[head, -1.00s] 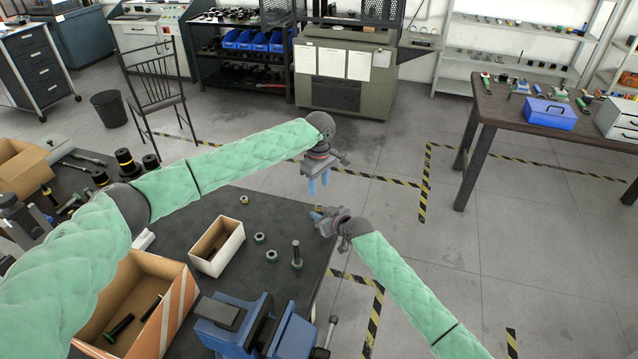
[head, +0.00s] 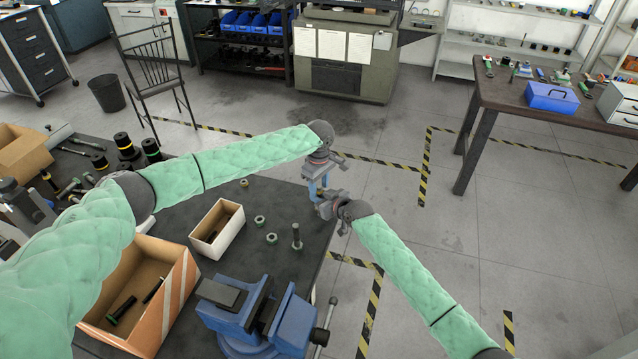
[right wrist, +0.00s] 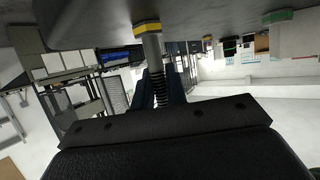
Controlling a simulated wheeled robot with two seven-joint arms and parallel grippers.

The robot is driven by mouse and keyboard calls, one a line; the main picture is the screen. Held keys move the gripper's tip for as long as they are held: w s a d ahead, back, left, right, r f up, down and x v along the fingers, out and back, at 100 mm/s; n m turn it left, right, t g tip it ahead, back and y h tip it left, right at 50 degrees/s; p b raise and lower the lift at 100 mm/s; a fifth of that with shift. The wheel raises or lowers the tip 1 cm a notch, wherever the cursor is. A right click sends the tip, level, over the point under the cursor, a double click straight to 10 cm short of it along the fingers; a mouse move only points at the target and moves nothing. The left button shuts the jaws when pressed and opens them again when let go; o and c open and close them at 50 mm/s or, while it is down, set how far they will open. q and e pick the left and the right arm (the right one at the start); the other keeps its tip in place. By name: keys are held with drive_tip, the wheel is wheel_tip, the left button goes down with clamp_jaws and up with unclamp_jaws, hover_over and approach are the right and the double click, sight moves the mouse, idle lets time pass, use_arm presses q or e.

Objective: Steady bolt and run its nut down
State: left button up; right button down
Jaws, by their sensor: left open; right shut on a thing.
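In the right wrist view, which looks upside down, a bolt (right wrist: 152,48) with a yellow-banded end against the dark table and a grey shank runs to a threaded end. My right gripper (right wrist: 161,88), with its blue fingers on either side of the threads, is shut on it. In the head view the right gripper (head: 325,207) is at the table's far right corner, and the bolt there is mostly hidden. My left gripper (head: 318,188) is open, pointing down just above the right gripper. Whether a nut is on the threads I cannot tell.
On the dark table (head: 180,232) lie a yellow nut (head: 244,183) and green nuts (head: 260,220) (head: 271,239), beside an upright green-based bolt (head: 297,238). A small white box (head: 229,236), a cardboard box (head: 165,315) and a blue vise (head: 250,315) stand nearer.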

use_arm(q)
clamp_jaws()
drive_tip(key=m, duration=0.7)
drive_tip(key=shift+f, duration=0.1)
drive_tip(key=m, duration=0.9)
drive_tip(key=shift+f, duration=0.1)
drive_tip(key=m, duration=1.1)
drive_tip(key=shift+w+a, duration=0.1)
drive_tip(key=shift+w, duration=0.05)
